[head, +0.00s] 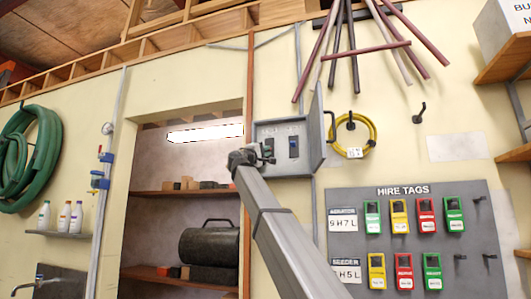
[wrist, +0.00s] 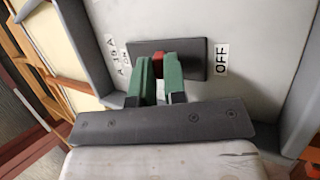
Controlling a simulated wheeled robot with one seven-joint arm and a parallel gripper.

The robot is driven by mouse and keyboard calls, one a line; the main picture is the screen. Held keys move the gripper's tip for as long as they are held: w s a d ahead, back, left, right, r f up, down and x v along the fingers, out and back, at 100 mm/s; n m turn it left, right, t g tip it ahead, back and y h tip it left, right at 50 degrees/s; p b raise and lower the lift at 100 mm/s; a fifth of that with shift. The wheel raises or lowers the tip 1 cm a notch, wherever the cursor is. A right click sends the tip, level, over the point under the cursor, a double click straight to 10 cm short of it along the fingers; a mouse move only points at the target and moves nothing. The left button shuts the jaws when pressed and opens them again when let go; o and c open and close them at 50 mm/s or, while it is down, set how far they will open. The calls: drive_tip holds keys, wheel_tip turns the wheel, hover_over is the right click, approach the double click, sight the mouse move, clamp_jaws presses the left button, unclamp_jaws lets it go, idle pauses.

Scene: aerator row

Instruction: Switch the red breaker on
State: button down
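The red breaker's toggle (wrist: 158,64) stands out from a dark plate (wrist: 194,58) in the wrist view. A white OFF label (wrist: 221,58) is right of the plate, and smaller labels (wrist: 123,52) are left of it. My gripper (wrist: 159,75) has its two green fingers close together, one on each side of the red toggle, with no clear gap. The fingers hide much of the toggle, so its position is hard to judge. In the head view my gripper (head: 262,155) reaches into the open grey breaker box (head: 305,166) and covers the red toggle.
A blue breaker (head: 293,146) sits right of my gripper inside the box. The box's door (head: 317,130) stands open on the right. A yellow hose coil (head: 372,135) hangs beyond it. The hire tags board (head: 470,205) is lower right; a shelved doorway opens at left.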

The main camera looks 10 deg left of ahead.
drive_tip(key=shift+r+y, duration=0.15)
drive_tip(key=shift+y, duration=0.15)
wheel_tip(320, 180, up, 3)
drive_tip(key=n+g+y, duration=0.2)
drive_tip(key=g, duration=0.1)
drive_tip(key=n+g+y, duration=0.1)
drive_tip(key=g, duration=0.2)
drive_tip(key=shift+s+a+n+g+y, duration=0.1)
drive_tip(key=shift+n+g+y, duration=0.2)
drive_tip(key=shift+n+y, duration=0.1)
drive_tip(key=shift+r+n+g+y, duration=0.15)
drive_tip(key=shift+n+g+y, duration=0.25)
drive_tip(key=shift+g, duration=0.6)
drive_tip(key=c, duration=1.4)
unclamp_jaws()
drive_tip(key=shift+c, duration=0.2)
drive_tip(key=v, duration=1)
drive_tip(key=shift+r, duration=0.3)
